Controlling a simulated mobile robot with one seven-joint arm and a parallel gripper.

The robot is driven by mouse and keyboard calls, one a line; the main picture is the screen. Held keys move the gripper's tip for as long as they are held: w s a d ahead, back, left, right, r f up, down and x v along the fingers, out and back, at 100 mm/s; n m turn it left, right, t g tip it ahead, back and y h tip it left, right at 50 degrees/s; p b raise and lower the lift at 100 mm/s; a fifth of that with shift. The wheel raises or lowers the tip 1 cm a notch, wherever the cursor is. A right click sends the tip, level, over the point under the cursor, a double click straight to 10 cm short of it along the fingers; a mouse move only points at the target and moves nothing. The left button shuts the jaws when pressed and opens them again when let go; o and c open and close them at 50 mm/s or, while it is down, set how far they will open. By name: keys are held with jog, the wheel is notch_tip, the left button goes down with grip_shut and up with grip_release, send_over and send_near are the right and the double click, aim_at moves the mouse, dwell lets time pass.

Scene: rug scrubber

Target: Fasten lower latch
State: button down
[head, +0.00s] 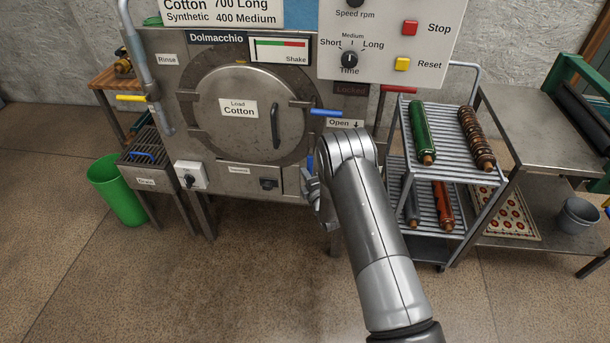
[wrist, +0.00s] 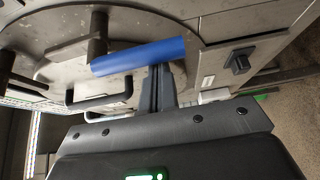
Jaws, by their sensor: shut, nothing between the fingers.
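The round steel door (head: 225,125) of the machine, labelled Load Cotton, sits against its ring in the head view. A blue-handled upper latch (head: 325,112) lies level at its right side. The blue handle of the lower latch (head: 310,163) shows small at the door's lower right, pointing roughly downward. In the wrist view a blue grip (wrist: 138,56) on a dark stem lies across my fingertips. My gripper (wrist: 160,72) is shut and empty, its tips right at the grip; contact is unclear. In the head view my gripper (head: 313,186) is partly hidden by my wrist.
A wire rack (head: 433,143) with coloured rollers stands close to the right of my arm. A drawer panel (head: 245,178) with a dark knob lies under the door. A green bin (head: 118,190) stands at left. The floor in front is clear.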

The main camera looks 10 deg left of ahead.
jog(key=shift+d+n+h, duration=0.3)
jog(key=shift+d+n, duration=0.1)
jog(key=shift+n, duration=0.3)
jog(key=d+r+n+g+h, duration=0.3)
jog(key=d+r+n+h, duration=0.2)
jog(key=n+h, duration=0.4)
jog(key=shift+d+r+n, duration=0.3)
jog(key=shift+d+n, duration=0.5)
jog(key=shift+d, duration=0.1)
dwell(0.4)
jog(key=shift+f, duration=0.1)
notch_tip(320, 180, down, 4)
jog(key=v, duration=1)
jog(key=shift+s+r, duration=0.25)
jog(key=shift+s, duration=0.1)
